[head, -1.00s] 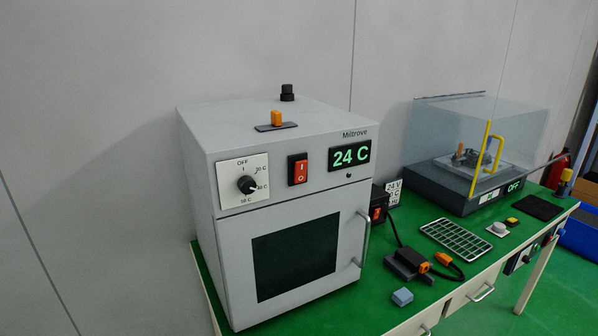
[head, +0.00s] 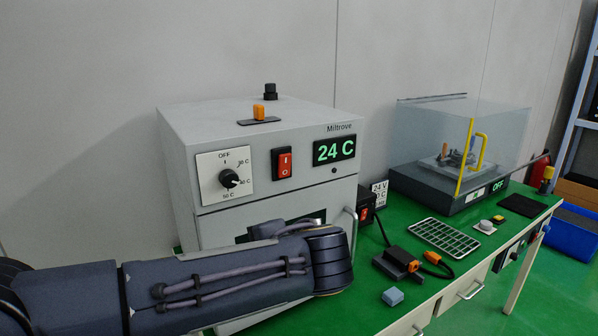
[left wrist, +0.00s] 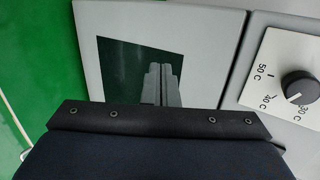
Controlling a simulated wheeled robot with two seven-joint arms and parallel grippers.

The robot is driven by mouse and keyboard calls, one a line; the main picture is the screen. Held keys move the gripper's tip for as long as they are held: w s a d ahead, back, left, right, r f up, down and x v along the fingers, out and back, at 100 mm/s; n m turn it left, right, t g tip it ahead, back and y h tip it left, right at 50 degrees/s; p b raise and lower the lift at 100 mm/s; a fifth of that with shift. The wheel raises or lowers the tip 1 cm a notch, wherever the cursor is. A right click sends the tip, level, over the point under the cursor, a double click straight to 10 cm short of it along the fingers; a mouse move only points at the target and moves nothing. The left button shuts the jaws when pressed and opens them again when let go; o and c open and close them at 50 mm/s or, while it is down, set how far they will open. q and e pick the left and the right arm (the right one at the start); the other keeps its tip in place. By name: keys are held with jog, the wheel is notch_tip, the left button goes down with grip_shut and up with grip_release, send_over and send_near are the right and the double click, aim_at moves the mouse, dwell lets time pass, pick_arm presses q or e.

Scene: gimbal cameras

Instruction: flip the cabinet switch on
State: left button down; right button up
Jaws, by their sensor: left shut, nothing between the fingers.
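The grey cabinet (head: 180,150) stands on the green table. Its red rocker switch (head: 282,163), marked I and O, is on the upper front between the dial (head: 229,178) and the display (head: 334,150), which reads 24 C. My left arm comes in from the left and covers much of the cabinet door below the switch. My left gripper (left wrist: 158,72) shows in the left wrist view, shut and empty, in front of the dark door window (left wrist: 118,65). The dial (left wrist: 299,88) is at the right there; the switch is outside that view. My right gripper is not in view.
An orange toggle (head: 258,111) and a black knob (head: 270,90) are on top of the cabinet. A door handle (head: 351,222) sticks out at its right. A metal rack (head: 444,236), a blue block (head: 393,296) and a clear-covered machine (head: 450,150) are further right.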

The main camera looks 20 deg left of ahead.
aim_at(291, 155)
pick_arm(q)
jog(key=w+d+r+t+y+b, duration=0.1)
jog(key=d+r+t+y, duration=0.4)
jog(key=d+r, duration=0.7)
jog(key=w+d+t, duration=0.1)
jog(key=d, duration=0.2)
jog(key=shift+d+y, duration=0.2)
jog(key=shift+y, duration=0.1)
jog(key=shift+w+a+r, duration=0.1)
jog(key=shift+w, duration=0.05)
jog(key=shift+m+t, duration=0.3)
jog(key=p+x, duration=0.2)
jog(key=x, duration=1.1)
jog(key=shift+w+a, duration=0.3)
jog(key=shift+a, duration=0.05)
